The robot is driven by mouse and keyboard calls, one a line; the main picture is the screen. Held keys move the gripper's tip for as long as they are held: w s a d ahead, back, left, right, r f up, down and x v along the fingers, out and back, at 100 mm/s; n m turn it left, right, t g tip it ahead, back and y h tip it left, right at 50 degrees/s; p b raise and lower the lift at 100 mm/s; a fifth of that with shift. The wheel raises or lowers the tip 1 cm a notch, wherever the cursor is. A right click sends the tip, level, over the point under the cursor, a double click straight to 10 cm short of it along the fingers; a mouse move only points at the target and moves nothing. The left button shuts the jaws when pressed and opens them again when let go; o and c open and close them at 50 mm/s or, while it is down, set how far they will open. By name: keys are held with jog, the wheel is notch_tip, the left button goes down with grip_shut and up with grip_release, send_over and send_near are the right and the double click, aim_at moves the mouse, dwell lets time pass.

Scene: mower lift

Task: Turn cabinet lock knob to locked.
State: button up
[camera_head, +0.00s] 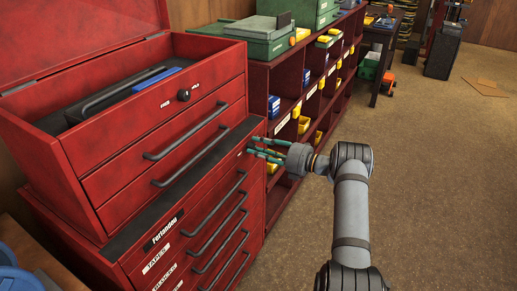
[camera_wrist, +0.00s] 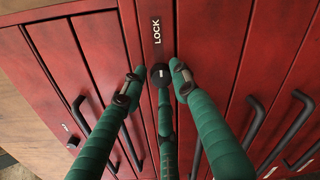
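The lock knob (camera_wrist: 160,75) is small, round and black with a pale line standing about upright in the wrist view. It sits on a narrow red strip of the lower cabinet (camera_head: 195,218), just below the white word LOCK (camera_wrist: 156,31). My gripper (camera_wrist: 157,82) has green fingers with dark tips. It is open, one finger on each side of the knob and another below it. The tips are close to the knob; I cannot tell whether any touches. In the head view my gripper (camera_head: 262,151) reaches the cabinet's upper right corner, where its fingers hide the knob.
A red toolbox (camera_head: 160,140) with an open lid stands on the cabinet and has its own black knob (camera_head: 184,95). Black drawer handles (camera_head: 228,200) stick out below my gripper. A red shelf unit (camera_head: 284,90) with bins stands behind. The floor (camera_head: 440,180) at right is clear.

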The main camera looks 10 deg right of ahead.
jog(key=shift+o, duration=1.3)
jog(key=v, duration=1.2)
jog(key=shift+a, duration=0.1)
jog(key=x, duration=1.2)
